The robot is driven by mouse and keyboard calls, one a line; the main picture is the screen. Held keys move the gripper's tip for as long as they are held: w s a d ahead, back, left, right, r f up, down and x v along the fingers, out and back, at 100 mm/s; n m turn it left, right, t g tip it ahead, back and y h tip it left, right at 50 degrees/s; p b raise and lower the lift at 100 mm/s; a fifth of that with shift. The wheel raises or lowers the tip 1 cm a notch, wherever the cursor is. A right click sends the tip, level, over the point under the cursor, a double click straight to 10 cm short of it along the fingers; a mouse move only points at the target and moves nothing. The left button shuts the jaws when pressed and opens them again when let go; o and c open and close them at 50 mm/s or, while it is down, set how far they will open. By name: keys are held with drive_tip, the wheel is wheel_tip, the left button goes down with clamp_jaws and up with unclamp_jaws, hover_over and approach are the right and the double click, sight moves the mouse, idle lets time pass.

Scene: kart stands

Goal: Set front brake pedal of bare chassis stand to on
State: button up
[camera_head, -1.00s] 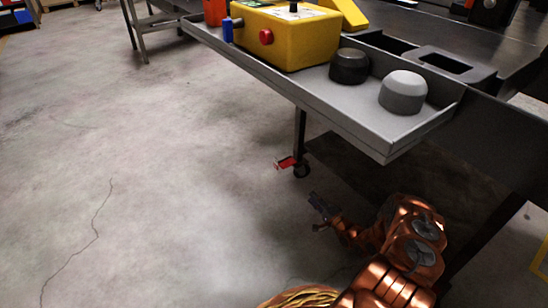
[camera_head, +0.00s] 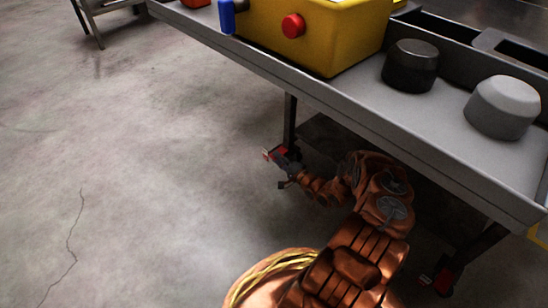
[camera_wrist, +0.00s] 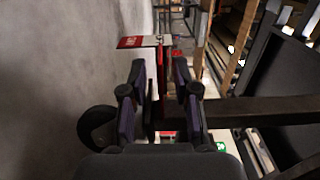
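In the wrist view a red pedal plate with white marking (camera_wrist: 138,42) shows just beyond my fingertips, upper left of centre. My gripper (camera_head: 287,167) is low beside this leg, close to the pedal and partly overlapping it in the head view. I cannot tell whether a finger touches the pedal. A dark caster wheel (camera_wrist: 96,127) shows at lower left.
The stand's grey tray (camera_head: 330,100) overhangs my arm. It bears a yellow box (camera_head: 340,40), a black knob (camera_head: 410,68) and a grey knob (camera_head: 503,108). Another red pedal (camera_head: 443,281) is at the right leg.

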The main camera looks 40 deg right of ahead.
drive_tip(key=shift+w+a+b, duration=0.1)
drive_tip(key=shift+w+b, duration=0.2)
drive_tip(key=shift+w, duration=0.95)
clamp_jaws()
drive_tip(key=shift+a, duration=0.1)
